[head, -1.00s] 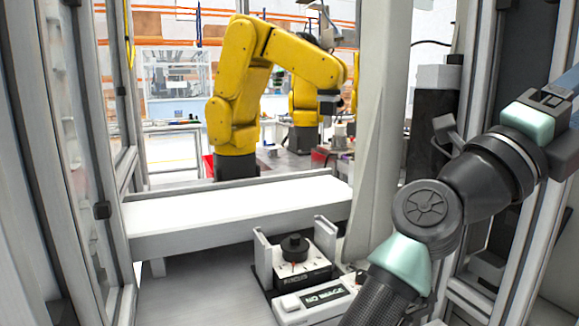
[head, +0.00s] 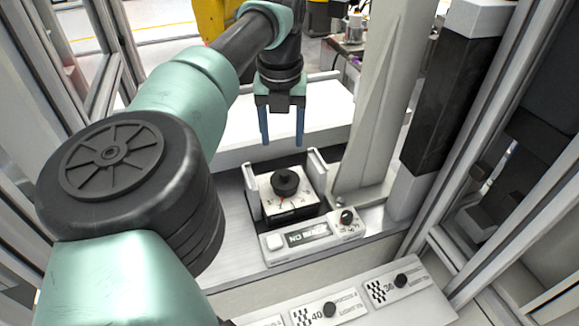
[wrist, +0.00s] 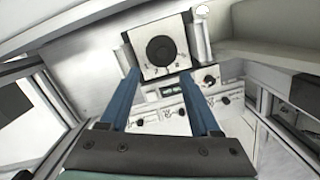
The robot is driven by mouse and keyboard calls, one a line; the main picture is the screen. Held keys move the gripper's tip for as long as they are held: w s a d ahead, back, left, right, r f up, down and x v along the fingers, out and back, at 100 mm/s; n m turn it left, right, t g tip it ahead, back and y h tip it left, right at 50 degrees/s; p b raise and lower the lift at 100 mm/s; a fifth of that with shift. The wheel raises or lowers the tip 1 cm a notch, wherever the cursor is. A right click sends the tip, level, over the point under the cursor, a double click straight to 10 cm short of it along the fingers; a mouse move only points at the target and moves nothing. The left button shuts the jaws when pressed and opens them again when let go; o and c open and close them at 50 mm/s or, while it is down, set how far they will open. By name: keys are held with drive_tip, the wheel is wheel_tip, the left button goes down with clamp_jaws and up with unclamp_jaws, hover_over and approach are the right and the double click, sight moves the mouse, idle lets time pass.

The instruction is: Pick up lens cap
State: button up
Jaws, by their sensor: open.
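A black round knob-like piece (head: 286,182), which looks like the lens cap, sits on top of a white box labelled like a focus unit (head: 291,206). In the wrist view the black round piece (wrist: 161,49) shows as a dark disc on the white face, just beyond my fingertips. My gripper (head: 282,142) has two blue fingers, apart and empty. In the head view it hangs pointing down, above and a little behind the black piece, not touching it. In the wrist view my gripper (wrist: 159,74) has its fingers either side of the box's lower part.
Upright brackets (head: 317,174) flank the box. A display panel with a knob (head: 312,235) lies in front. White panels with black knobs (head: 393,282) are nearer. A tall grey post (head: 375,110) stands to the right. A white ledge (head: 325,105) runs behind.

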hover_over(285, 172)
drive_tip(key=f, duration=0.4)
drive_tip(key=shift+s+f, duration=0.4)
drive_tip(key=shift+a+f, duration=0.1)
drive_tip(key=shift+f, duration=0.25)
drive_tip(key=f, duration=0.5)
drive_tip(key=shift+w, duration=0.25)
clamp_jaws()
